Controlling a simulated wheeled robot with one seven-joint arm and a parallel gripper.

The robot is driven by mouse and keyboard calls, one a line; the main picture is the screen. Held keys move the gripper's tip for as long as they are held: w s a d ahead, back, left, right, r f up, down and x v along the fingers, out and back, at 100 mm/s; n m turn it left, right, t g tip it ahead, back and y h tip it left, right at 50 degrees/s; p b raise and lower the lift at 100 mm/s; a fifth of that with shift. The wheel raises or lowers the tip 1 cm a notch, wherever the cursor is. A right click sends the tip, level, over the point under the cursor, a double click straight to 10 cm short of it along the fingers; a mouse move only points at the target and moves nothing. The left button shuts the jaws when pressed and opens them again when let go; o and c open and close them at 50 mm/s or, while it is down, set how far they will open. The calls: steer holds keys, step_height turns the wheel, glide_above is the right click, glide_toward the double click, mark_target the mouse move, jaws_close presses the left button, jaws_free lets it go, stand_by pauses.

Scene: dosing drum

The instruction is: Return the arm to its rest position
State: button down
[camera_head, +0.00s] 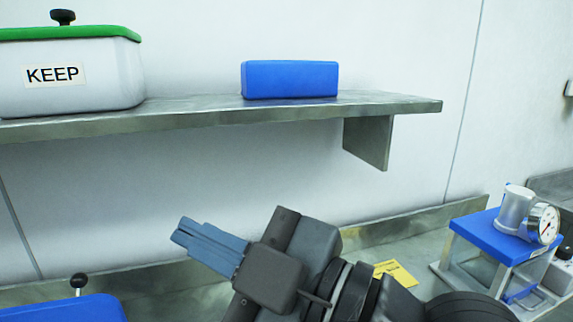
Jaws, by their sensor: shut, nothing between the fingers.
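My gripper (182,232) is in the lower middle of the head view, at the end of my dark arm. Its blue-grey fingers are together with nothing between them, and they point up and to the left. It is in front of the pale wall and appears lower than the shelf, apart from any object. My arm comes in from the lower right; most of it is outside the picture.
A metal shelf (215,115) holds a white KEEP container (100,90) with a green lid and a blue block (290,80). A blue-topped stand (487,234) with a gauge (544,223) is at right. A yellow label (396,272) lies behind my arm. A blue lid (65,309) is lower left.

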steer(key=s+d+f+m+t+h, duration=0.4)
steer(key=d+f+m+t+h, duration=0.55)
steer(key=d+f+m, duration=0.6)
steer(key=s+d+f+m+g+h, duration=0.1)
steer(key=s+d+f+m+h, duration=0.2)
steer(key=s, duration=0.5)
steer(key=s+d+f+g+h, duration=0.1)
steer(key=s+d+f+h, duration=0.15)
steer(key=s+d, duration=0.45)
steer(key=s+d+f+m+g+h, duration=0.2)
steer(key=s+d+f, duration=0.15)
steer(key=s, duration=0.55)
step_height(320, 180, down, 9)
steer(key=b, duration=0.9)
steer(key=shift+w+a, duration=0.25)
steer(key=shift+a, duration=0.05)
